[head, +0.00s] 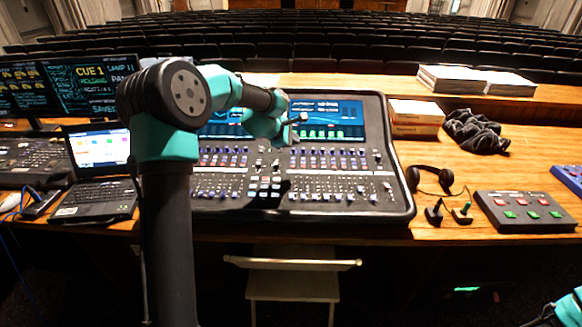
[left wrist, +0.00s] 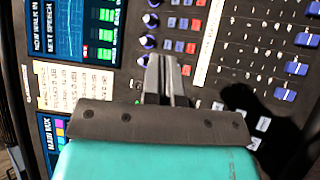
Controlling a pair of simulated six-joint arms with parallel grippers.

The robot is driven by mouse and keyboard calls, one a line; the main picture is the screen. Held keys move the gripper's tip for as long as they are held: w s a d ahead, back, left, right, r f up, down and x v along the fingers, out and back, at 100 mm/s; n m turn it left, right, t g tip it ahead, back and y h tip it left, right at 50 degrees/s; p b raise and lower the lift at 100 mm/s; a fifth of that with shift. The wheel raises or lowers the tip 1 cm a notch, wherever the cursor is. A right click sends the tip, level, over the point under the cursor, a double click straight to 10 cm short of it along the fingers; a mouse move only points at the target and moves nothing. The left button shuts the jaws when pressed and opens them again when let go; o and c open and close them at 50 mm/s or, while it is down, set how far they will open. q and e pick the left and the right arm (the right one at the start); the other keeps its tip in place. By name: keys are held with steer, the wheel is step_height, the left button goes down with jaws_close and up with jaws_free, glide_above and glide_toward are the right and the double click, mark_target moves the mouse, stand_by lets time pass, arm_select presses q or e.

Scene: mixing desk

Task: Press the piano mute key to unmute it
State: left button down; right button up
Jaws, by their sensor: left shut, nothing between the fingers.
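The mixing desk (head: 330,200) stands in the middle of the table, with rows of small keys, knobs and faders below its screens. My left gripper (head: 299,118) hangs over the upper middle of the desk, in front of the screen. In the left wrist view its fingers (left wrist: 167,78) are shut and empty, over the panel near blue knobs (left wrist: 148,41) and red (left wrist: 190,48) and grey-blue keys. I cannot read which key is the piano mute, and the fingers and gripper body hide part of the panel. I cannot tell whether the fingertips touch a key.
A laptop (head: 98,170) and monitors (head: 92,85) stand left of the desk. Headphones (head: 440,180), a button box (head: 522,210), a black cloth (head: 476,131) and papers (head: 470,80) lie to the right. Part of my right arm shows at the lower right corner.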

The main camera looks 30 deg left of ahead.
arm_select(q)
steer(key=shift+f, duration=0.1)
steer(key=shift+w+a+f, duration=0.1)
steer(key=shift+w+f, duration=0.05)
steer(key=shift+f, duration=1.3)
steer(key=shift+w+a+f, duration=0.1)
steer(key=shift+f, duration=1.3)
steer(key=shift+w+f, duration=0.15)
steer(key=shift+f, duration=1.3)
steer(key=shift+f, duration=0.15)
steer(key=shift+f, duration=0.3)
steer(key=shift+f, duration=0.25)
steer(key=shift+r, duration=0.7)
steer(key=shift+r, duration=0.1)
steer(key=shift+s+d+r, duration=0.1)
steer(key=shift+s+r, duration=0.05)
steer(key=shift+r, duration=1.05)
steer(key=shift+s+r, duration=0.1)
steer(key=shift+r, duration=1.1)
